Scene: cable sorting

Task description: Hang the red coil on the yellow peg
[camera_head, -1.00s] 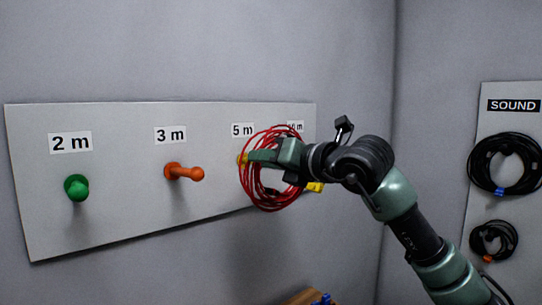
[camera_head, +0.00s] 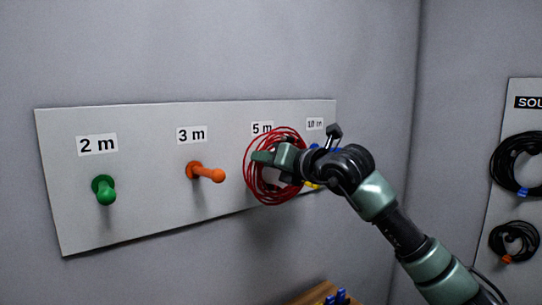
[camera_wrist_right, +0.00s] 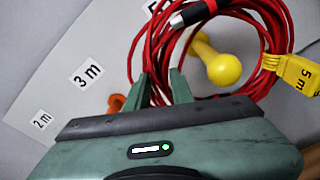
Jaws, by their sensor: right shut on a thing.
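The red coil (camera_head: 272,200) hangs in my right gripper (camera_head: 264,157) in front of the board, below the 5 m label. In the right wrist view my right gripper (camera_wrist_right: 162,88) is shut on the left strands of the coil (camera_wrist_right: 278,25). The yellow peg (camera_wrist_right: 225,70) shows inside the coil's loop there, its round knob uncovered. I cannot tell for sure whether the loop is around the peg's shaft. In the head view the coil and gripper hide the peg. A yellow 5 m tag (camera_wrist_right: 292,72) is on the coil. My left gripper is not in view.
On the board (camera_head: 150,220), a green peg (camera_head: 105,190) and an orange peg (camera_head: 207,173) stand bare to the left. A blue part shows behind my wrist, below the 10 m label (camera_head: 315,124). Black coils (camera_head: 497,165) hang on the SOUND panel at right.

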